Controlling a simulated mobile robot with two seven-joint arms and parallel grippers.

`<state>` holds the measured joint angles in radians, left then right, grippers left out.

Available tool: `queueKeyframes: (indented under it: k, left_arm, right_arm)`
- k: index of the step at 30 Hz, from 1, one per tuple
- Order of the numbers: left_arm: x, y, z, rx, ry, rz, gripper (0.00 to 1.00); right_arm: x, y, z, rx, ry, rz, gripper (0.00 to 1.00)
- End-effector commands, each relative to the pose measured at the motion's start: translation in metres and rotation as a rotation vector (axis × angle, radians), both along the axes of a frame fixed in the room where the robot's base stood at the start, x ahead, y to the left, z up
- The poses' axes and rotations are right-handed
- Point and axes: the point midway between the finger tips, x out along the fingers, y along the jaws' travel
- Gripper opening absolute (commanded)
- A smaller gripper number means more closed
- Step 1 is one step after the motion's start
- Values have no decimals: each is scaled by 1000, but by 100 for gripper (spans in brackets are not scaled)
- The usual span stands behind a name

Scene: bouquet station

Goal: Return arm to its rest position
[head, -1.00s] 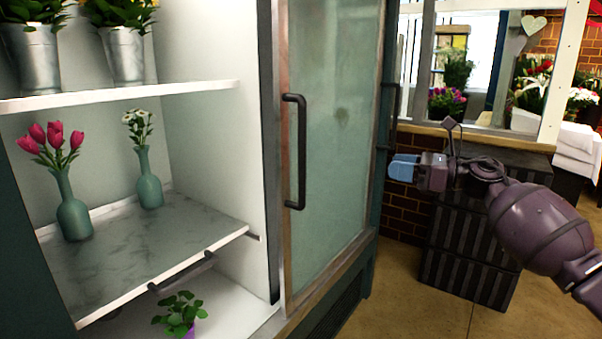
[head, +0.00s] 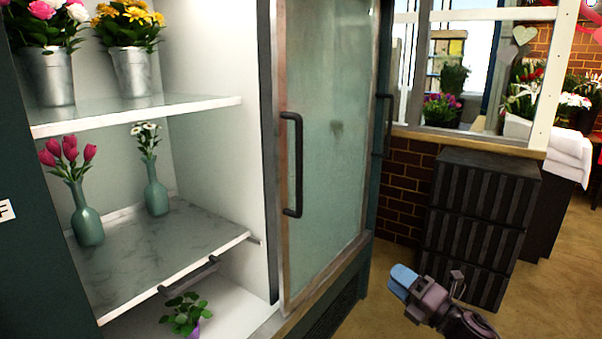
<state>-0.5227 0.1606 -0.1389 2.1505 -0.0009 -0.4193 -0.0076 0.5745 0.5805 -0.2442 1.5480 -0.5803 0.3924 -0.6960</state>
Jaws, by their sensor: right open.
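My right gripper (head: 402,280), with blue fingertips, is low at the bottom right of the head view. It is open and I see nothing held in it. It is apart from the cooler's glass door (head: 325,150) and in front of the black striped crates (head: 478,225). Most of my right arm is cut off by the bottom edge. My left gripper is not in view.
The open cooler at left holds a vase of pink tulips (head: 87,215), a vase of white flowers (head: 155,190), metal flower buckets (head: 50,75) and a small potted plant (head: 185,318). Brown floor (head: 385,315) is clear between cooler and crates.

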Motion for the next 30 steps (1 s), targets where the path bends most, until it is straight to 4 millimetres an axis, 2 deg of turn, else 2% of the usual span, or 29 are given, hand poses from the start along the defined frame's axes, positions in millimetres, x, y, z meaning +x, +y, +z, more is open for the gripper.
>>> queueKeyframes:
  k: [1, 9, 15, 20, 24, 30]
  left_arm:
    - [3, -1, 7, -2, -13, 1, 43]
    - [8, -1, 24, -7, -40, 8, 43]
    - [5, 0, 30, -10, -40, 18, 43]
    - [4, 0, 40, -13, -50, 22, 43]
    - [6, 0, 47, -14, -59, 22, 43]
    - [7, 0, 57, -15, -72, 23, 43]
  right_arm:
    - [-15, -3, -6, 65, 59, -24, 46]
    - [-91, -21, -62, 416, 397, -172, 46]
    - [-156, -36, -99, 685, 636, -303, 46]
    - [-214, -47, -123, 904, 815, -421, 46]
    - [-268, -54, -141, 1101, 960, -533, 46]
    - [-344, -61, -158, 1371, 1132, -700, 46]
